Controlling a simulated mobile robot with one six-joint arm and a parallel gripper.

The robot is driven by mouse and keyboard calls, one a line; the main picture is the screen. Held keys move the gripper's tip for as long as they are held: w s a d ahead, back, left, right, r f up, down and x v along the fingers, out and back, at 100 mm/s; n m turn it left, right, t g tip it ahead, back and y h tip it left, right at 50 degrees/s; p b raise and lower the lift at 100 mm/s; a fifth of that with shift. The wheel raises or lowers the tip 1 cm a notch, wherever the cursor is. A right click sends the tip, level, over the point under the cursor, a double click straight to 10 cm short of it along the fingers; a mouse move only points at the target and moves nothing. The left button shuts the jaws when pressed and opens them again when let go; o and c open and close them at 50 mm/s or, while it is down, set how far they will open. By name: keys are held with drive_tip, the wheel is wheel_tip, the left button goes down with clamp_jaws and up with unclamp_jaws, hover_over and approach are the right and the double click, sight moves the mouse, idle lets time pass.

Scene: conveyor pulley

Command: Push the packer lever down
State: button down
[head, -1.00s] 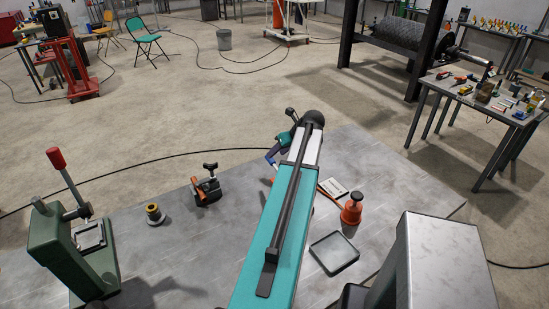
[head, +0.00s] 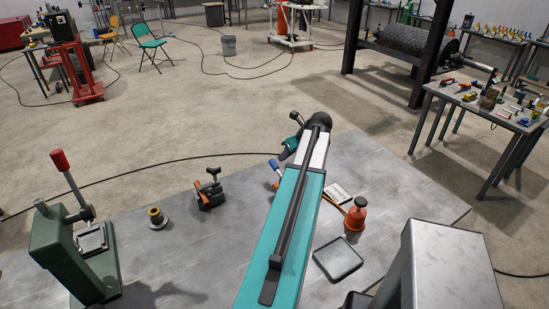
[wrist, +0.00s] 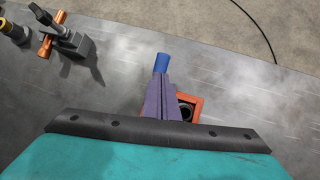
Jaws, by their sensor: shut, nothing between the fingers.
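A green press-like packer (head: 72,262) stands on the metal bench at the left in the head view. Its lever (head: 73,186) is raised and leans to the upper left, with a red knob on its end. The packer is outside the wrist view. My gripper (wrist: 162,66) shows in the wrist view as purple fingers with blue tips, lying together and holding nothing. In the head view my gripper (head: 274,165) is partly hidden by my arm, near the middle of the bench and well to the right of the lever.
An orange-handled clamp (head: 209,193) and a yellow-topped round part (head: 157,218) stand between gripper and packer. An orange frame (wrist: 188,107) is close beside the fingers. An orange can (head: 356,216) and a shallow tray (head: 338,258) are to the right on the bench (head: 185,270).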

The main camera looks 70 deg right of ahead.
drive_tip(key=s+a+n+g+y+b, duration=0.1)
drive_tip(key=s+n+g, duration=0.45)
drive_tip(key=n, duration=0.35)
drive_tip(key=w+a+r+n+g+h+b, duration=0.2)
drive_tip(key=w+r+n+b, duration=0.3)
drive_tip(key=w+r, duration=0.5)
drive_tip(key=w+n+g, duration=0.1)
drive_tip(key=w+n, duration=0.1)
drive_tip(key=shift+w+a+r+b, duration=0.15)
drive_tip(key=shift+w+a+b, duration=0.15)
drive_tip(key=shift+a+b, duration=0.05)
drive_tip(key=p, duration=0.3)
approach(275, 163)
drive_tip(key=shift+s+f, duration=0.6)
drive_tip(key=shift+f, duration=0.25)
drive_tip(key=shift+w+d+f+p, duration=0.1)
drive_tip(key=shift+d+f+p, duration=0.2)
drive_tip(key=shift+f, duration=0.35)
drive_tip(key=shift+s+d+f+p, duration=0.1)
drive_tip(key=shift+d+f+p, duration=0.2)
drive_tip(key=shift+f, duration=0.35)
drive_tip(key=shift+w+d+f+p, duration=0.1)
drive_tip(key=shift+d+f+p, duration=0.25)
drive_tip(key=shift+f, duration=0.3)
